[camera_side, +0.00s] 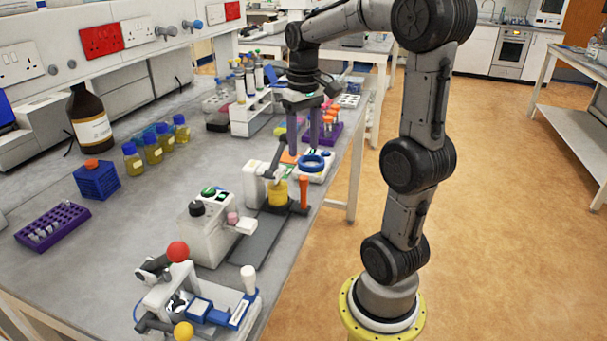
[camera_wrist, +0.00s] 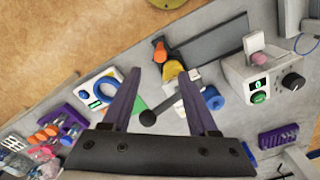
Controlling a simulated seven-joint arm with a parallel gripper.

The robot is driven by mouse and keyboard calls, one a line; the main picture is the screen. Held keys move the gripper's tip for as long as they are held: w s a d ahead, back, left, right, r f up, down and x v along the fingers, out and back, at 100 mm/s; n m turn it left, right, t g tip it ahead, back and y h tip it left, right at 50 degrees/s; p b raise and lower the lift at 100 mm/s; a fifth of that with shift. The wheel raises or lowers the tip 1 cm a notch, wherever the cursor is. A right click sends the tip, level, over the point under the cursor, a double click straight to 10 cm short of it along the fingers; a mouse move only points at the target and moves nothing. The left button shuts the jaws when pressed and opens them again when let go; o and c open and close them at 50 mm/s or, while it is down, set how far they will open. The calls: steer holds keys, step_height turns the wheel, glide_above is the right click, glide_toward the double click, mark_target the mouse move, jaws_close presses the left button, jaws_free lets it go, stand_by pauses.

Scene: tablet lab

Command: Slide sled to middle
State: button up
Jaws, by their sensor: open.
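A dark flat rail (camera_side: 262,238) runs along the right side of the bench; it also shows in the wrist view (camera_wrist: 215,42). At its far end is what looks like the sled, a yellow block (camera_side: 277,191) with a dark base and an upright orange handle (camera_side: 304,192). In the wrist view the yellow block (camera_wrist: 172,71) and orange handle (camera_wrist: 160,53) lie beyond the fingers. A white press-like stand with a grey lever (camera_side: 279,152) rises beside the block. My gripper (camera_side: 304,150) is open, empty and pointing down, above and beyond the sled, near the lever's black knob (camera_wrist: 148,117).
A white device with a blue ring (camera_side: 312,162) sits below my gripper. A white box with a green button (camera_side: 215,226) stands beside the rail's near end. A purple tube rack (camera_side: 325,133) is behind. A levered machine with a red ball (camera_side: 178,251) stands at the front.

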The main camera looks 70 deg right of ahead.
mark_target(304, 177)
step_height(304, 177, down, 9)
steer(key=shift+r, duration=0.1)
stand_by(0.4)
jaws_close()
steer(key=shift+a, duration=0.1)
stand_by(1.2)
